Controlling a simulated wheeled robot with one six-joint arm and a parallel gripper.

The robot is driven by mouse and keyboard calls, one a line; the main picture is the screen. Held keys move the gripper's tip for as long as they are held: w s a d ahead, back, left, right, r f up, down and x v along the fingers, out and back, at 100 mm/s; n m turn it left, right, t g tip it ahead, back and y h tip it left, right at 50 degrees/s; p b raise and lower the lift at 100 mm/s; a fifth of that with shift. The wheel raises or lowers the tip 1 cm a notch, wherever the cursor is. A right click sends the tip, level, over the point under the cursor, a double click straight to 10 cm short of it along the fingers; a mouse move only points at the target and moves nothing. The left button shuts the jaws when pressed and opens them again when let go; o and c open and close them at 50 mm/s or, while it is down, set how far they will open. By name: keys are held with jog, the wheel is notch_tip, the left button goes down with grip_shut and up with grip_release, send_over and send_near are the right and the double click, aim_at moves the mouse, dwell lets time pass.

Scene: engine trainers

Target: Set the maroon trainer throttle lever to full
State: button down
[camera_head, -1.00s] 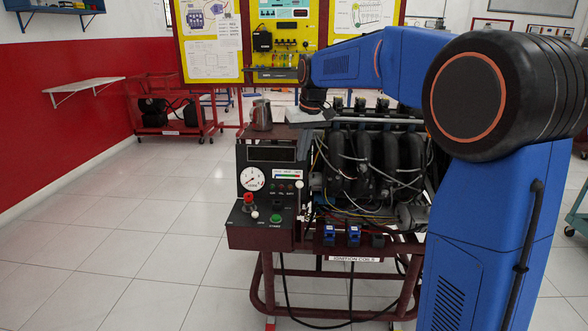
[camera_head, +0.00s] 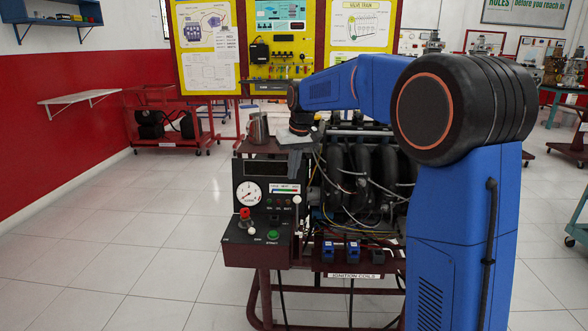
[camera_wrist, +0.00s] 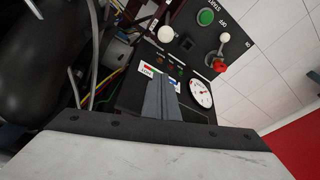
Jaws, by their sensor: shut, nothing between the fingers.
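The maroon trainer's control box (camera_head: 240,254) faces me in the head view. A lever with a white knob (camera_head: 296,199) stands at its right edge; the same knob seems to show in the wrist view (camera_wrist: 166,34). I cannot read a throttle label. A red knob (camera_head: 245,213) and another white knob (camera_head: 252,231) sit at the left, with a green button (camera_head: 272,236) on the sloped top. My gripper's grey fingers (camera_wrist: 161,98) are shut and empty, in front of the upper panel in the wrist view, apart from the white knob.
The engine (camera_head: 360,170) with hoses and loose wires stands right of the panel. A metal jug (camera_head: 258,129) stands behind the panel, close to my wrist. A round gauge (camera_head: 249,193) is on the panel face. The floor to the left is clear.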

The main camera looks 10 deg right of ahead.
jog(key=shift+s+f, duration=0.45)
jog(key=shift+f, duration=0.55)
jog(key=shift+s+f, duration=0.4)
jog(key=shift+f, duration=0.55)
jog(key=shift+s+f, duration=0.45)
jog(key=shift+f, duration=0.55)
